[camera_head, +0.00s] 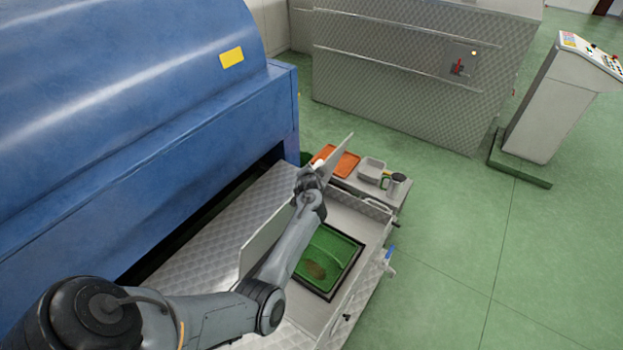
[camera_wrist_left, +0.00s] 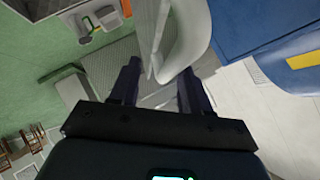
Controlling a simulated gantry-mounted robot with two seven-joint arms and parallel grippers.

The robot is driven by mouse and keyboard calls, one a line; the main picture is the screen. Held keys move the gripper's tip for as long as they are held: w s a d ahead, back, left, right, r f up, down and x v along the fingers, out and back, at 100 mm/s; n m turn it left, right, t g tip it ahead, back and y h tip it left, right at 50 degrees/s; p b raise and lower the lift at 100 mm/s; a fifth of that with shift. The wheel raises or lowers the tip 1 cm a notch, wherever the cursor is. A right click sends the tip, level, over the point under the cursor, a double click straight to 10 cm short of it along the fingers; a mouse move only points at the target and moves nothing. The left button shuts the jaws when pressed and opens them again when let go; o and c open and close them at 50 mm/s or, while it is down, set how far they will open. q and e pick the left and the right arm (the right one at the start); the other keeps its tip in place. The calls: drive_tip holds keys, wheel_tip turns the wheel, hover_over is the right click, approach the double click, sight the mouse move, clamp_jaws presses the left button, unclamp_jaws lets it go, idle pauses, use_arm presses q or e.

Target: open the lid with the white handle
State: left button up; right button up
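The lid (camera_head: 262,238) is a thin grey metal plate standing raised and tilted beside a square opening with a green inside (camera_head: 325,258). The arm hides the middle of the lid. My left gripper (camera_head: 311,172) is at the lid's upper part, and its fingers are hard to make out in the head view. In the left wrist view, the two dark fingers (camera_wrist_left: 157,88) are spread apart. A curved white handle (camera_wrist_left: 188,45) lies just beyond the fingertips, its lower end between them. I cannot tell whether a finger touches it. My right gripper is in neither view.
A large blue machine (camera_head: 130,120) stands to the left. An orange tray (camera_head: 343,162), a grey container (camera_head: 372,170) and a metal mug (camera_head: 396,184) stand behind the opening. A control console (camera_head: 550,100) is at right.

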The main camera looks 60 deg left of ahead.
use_arm(q)
drive_tip(key=v, duration=0.8)
drive_tip(key=shift+d+p, duration=0.25)
drive_tip(key=shift+p, duration=0.1)
drive_tip(key=shift+s+r, duration=0.1)
drive_tip(key=shift+c, duration=0.2)
